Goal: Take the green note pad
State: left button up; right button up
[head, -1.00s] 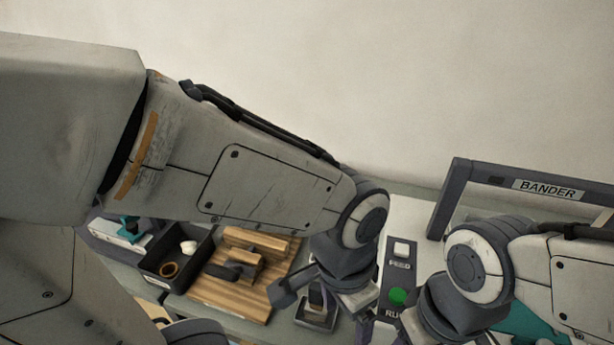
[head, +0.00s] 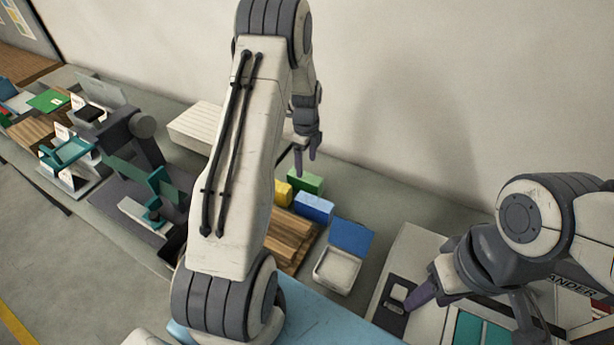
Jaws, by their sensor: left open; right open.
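A green block (head: 306,181), which looks like the green note pad, stands at the back of the bench, behind a blue block (head: 314,206) and beside a yellow block (head: 283,192). My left gripper (head: 306,160) is open and empty, fingers pointing down, above and behind the green block in the picture. I cannot tell its height over the bench. My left arm hides part of the bench and may cover part of the yellow block. My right gripper (head: 470,304) is open at the lower right, away from the blocks, over a white machine.
A wooden slatted tray (head: 290,238) lies in front of the blocks. An open tin with a blue lid (head: 350,239) stands to its right. A flat green piece (head: 48,101) lies far left among several teal and grey devices. A pale ribbed box (head: 196,124) lies at the back.

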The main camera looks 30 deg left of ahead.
aim_at(305, 176)
pick_arm(q)
jog(key=f, duration=0.3)
jog(key=shift+w+d+p, duration=0.15)
jog(key=shift+d+p, duration=0.05)
jog(key=shift+p, duration=0.1)
jog(key=shift+f, duration=0.2)
jog(key=f+p, duration=0.2)
jog(key=f, duration=0.2)
jog(key=shift+s+a+f+p, duration=0.1)
jog(key=shift+s+a+p, duration=0.25)
jog(key=shift+p, duration=0.05)
jog(key=shift+f, duration=0.35)
grip_shut()
